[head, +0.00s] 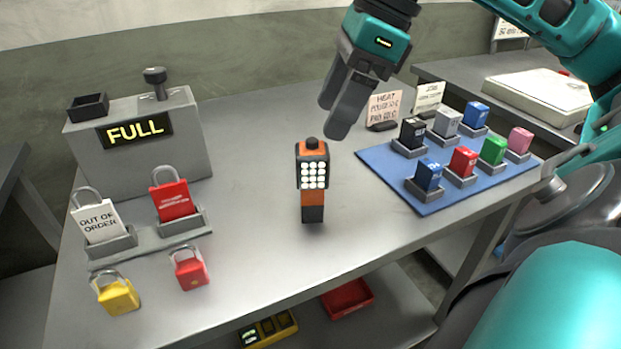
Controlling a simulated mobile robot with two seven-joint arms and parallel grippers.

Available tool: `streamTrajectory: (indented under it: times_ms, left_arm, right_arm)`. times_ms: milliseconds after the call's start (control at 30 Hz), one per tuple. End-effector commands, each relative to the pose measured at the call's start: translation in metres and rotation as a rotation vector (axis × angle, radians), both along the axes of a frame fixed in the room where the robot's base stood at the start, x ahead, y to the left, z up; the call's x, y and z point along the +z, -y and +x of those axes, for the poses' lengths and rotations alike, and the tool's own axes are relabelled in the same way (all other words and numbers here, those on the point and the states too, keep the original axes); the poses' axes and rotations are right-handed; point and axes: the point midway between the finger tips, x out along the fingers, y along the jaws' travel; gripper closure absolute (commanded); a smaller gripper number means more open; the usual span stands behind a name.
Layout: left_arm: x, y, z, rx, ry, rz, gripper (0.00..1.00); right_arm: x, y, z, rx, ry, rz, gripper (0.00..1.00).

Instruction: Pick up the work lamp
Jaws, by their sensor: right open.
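The work lamp (313,172) stands upright near the middle of the grey table. It has an orange and black body, a panel of white lights and a dark knob on top. My right gripper (341,118) is open and empty, above and slightly to the right of the lamp in the head view. Its fingers point down and to the left, apart from the lamp. My left gripper is not in view.
A grey box with a FULL sign (135,132) stands at the left. Padlocks, one red (170,195), are in front of it. A blue mat (375,170) with several coloured blocks lies to the right. Small signs (384,108) stand behind it. Table around the lamp is clear.

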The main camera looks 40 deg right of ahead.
Motion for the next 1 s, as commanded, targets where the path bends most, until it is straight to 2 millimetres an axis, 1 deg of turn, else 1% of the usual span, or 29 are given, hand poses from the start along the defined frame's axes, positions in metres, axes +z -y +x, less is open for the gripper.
streamTrajectory:
  times_ms: [33,100,267,367,500,600,700,900,1000]
  left_arm:
    - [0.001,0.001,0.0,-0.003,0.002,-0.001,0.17]
    - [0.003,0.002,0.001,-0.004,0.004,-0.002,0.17]
    - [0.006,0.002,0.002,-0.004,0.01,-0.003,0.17]
    - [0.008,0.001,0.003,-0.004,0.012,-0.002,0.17]
    - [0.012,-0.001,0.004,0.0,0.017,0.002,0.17]
    - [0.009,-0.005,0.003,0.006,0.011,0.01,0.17]
    - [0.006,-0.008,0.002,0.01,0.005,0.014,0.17]
    - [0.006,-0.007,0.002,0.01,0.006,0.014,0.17]
    - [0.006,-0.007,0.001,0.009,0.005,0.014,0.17]
  right_arm:
    - [-0.009,-0.003,0.002,0.002,-0.002,0.002,0.28]
    - [-0.017,-0.006,0.004,0.001,-0.003,0.001,0.28]
    - [-0.026,-0.009,0.007,0.002,0.0,0.002,0.28]
    - [-0.037,-0.013,0.009,0.003,-0.003,0.003,0.28]
    - [-0.056,-0.02,0.014,0.003,-0.003,0.006,0.28]
    - [-0.067,-0.023,0.017,0.002,-0.002,0.005,0.28]
    - [-0.072,-0.024,0.019,0.001,0.001,0.003,0.28]
    - [-0.073,-0.024,0.019,0.0,0.001,0.002,0.28]
    - [-0.073,-0.024,0.019,0.0,0.001,0.002,0.36]
